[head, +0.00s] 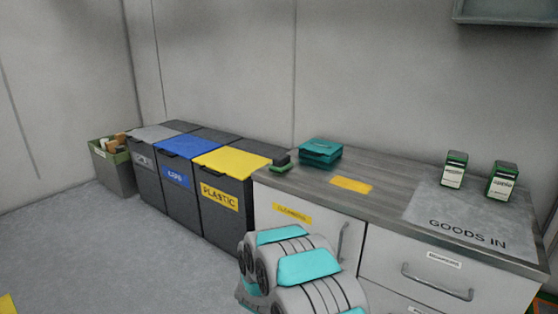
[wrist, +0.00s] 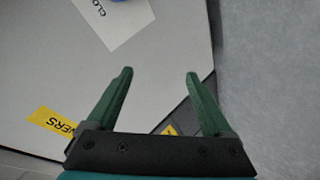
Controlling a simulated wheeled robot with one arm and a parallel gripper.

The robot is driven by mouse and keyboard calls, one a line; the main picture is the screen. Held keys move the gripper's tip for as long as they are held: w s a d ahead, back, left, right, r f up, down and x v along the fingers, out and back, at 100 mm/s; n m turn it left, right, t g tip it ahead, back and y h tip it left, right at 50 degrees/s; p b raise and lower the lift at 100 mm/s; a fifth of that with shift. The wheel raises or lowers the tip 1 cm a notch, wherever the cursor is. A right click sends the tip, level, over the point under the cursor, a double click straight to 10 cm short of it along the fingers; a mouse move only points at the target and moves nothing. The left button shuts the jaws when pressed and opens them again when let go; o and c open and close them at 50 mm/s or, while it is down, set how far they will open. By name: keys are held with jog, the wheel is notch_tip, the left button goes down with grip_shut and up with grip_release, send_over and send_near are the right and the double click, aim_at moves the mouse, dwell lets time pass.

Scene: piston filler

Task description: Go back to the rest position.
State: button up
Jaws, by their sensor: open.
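My gripper (wrist: 158,72) shows in the wrist view with its two green fingers spread apart and nothing between them. Below the fingers are a pale surface with a yellow label (wrist: 53,122) and a white sheet (wrist: 115,20) with partly cut-off lettering. In the head view my arm's white and teal links are in front of the counter's cabinet, low in the middle; my gripper is out of that view.
Bins with grey, blue and yellow lids (head: 231,161) stand left. The floor (head: 110,250) at left is clear.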

jog(key=s+a+r+m+g+y, duration=0.25)
jog(key=s+r+g+y, duration=0.3)
jog(key=s+r, duration=1.05)
jog(key=s+d+r+m+g, duration=0.1)
jog(key=s+d, duration=0.4)
jog(key=s, duration=0.7)
jog(key=s+d+r+m+g+h, duration=0.1)
jog(key=s+d+r+g, duration=0.3)
jog(key=s, duration=0.8)
jog(key=s+d+r+m+g+h, duration=0.1)
jog(key=s+d+r, duration=0.4)
jog(key=s, duration=0.7)
jog(key=shift+s+d+m+g+p, duration=0.35)
jog(key=shift+d+m+g+p, duration=0.1)
jog(key=shift+d+m+g, duration=0.25)
jog(key=shift+r, duration=0.1)
